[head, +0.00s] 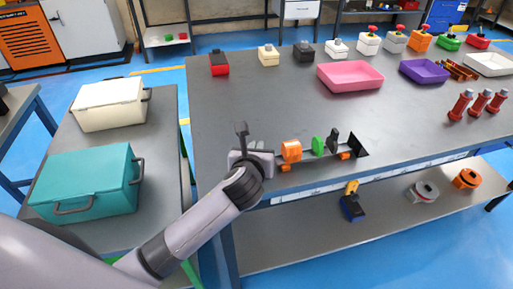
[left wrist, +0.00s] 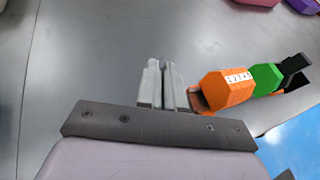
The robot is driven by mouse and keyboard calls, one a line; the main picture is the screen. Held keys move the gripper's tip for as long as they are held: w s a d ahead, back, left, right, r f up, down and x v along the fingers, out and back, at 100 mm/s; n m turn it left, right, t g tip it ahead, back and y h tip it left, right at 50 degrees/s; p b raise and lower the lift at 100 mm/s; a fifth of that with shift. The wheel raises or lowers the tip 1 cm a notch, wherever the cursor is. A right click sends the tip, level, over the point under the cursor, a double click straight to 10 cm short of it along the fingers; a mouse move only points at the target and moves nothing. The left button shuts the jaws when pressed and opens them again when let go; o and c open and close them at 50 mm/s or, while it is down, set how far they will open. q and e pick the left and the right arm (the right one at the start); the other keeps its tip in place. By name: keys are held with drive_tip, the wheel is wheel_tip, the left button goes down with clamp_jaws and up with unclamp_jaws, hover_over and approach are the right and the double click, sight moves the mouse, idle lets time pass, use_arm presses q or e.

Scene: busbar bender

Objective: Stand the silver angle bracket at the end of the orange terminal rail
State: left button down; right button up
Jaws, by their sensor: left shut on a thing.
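My left gripper (head: 252,158) is at the front edge of the large grey table, at the left end of the terminal rail (head: 315,160). It is shut on a light silver-grey piece, which I take to be the silver angle bracket (left wrist: 150,85); its shape is mostly hidden by the gripper. The rail carries an orange block (head: 291,150), a green block (head: 318,145) and dark plates. In the left wrist view the orange block (left wrist: 228,88) is just right of the gripped piece. I cannot tell whether the bracket touches the rail or table. My right gripper is out of view.
A pink tray (head: 350,76) and a purple tray (head: 424,71) lie farther back, with several small coloured boxes behind. A teal case (head: 85,182) sits on the left side table. The table left of the rail is clear.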

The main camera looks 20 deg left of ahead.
use_arm(q)
drive_tip(key=shift+f, duration=0.55)
drive_tip(key=c, duration=1.2)
unclamp_jaws()
drive_tip(key=shift+s, duration=0.1)
